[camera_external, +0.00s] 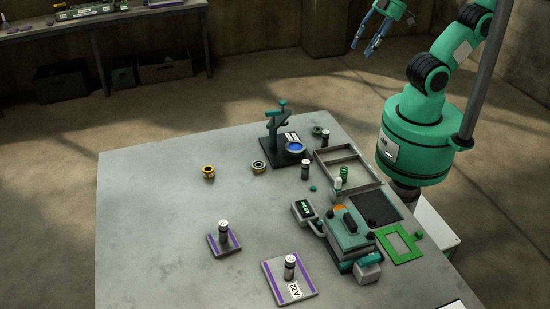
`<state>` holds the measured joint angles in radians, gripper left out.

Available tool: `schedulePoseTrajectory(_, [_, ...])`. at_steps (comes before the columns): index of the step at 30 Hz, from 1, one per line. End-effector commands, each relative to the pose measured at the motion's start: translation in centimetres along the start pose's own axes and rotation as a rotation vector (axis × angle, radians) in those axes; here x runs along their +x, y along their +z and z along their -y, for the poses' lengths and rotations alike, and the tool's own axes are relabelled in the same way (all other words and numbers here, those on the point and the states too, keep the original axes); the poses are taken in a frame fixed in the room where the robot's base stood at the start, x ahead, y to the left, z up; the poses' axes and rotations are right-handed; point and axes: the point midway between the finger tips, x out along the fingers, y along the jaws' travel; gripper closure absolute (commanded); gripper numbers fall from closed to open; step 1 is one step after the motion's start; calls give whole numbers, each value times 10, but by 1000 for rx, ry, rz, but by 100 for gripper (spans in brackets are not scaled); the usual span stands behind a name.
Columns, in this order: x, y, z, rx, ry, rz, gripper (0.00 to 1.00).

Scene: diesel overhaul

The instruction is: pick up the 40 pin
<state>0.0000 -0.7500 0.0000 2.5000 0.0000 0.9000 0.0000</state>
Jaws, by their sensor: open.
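Several short dark cylinders with pale tops, which look like pins, stand upright on the grey table. One pin (223,230) stands on a small plate with purple stripes. Another pin (290,267) stands on a larger purple-striped plate labelled A22. A third pin (305,170) stands near the middle right, and a smaller one (325,138) shows near the back. Their markings are too small to read, so I cannot tell which is the 40 pin. My gripper (364,47) is open and empty, high up beyond the table's back edge, far from all the pins.
A grey tray (348,153), a teal machine (345,233) and a green frame (400,246) crowd the right side. Two rings (208,171) (258,167) lie mid-table. The left side is clear.

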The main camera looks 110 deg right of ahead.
Motion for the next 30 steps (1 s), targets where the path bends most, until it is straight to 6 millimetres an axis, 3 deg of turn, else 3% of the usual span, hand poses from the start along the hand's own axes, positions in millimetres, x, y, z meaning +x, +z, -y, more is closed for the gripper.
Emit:
schedulePoseTrajectory(8, [2, -2, 0, 4, 1, 7, 57])
schedulePoseTrajectory(14, [21, -10, -3, 26, 5, 52, 57])
schedulePoseTrajectory(20, [62, -22, -10, 73, 15, 143, 57])
schedulePoseTrajectory(30, [159, -19, -26, 175, 40, 326, 57])
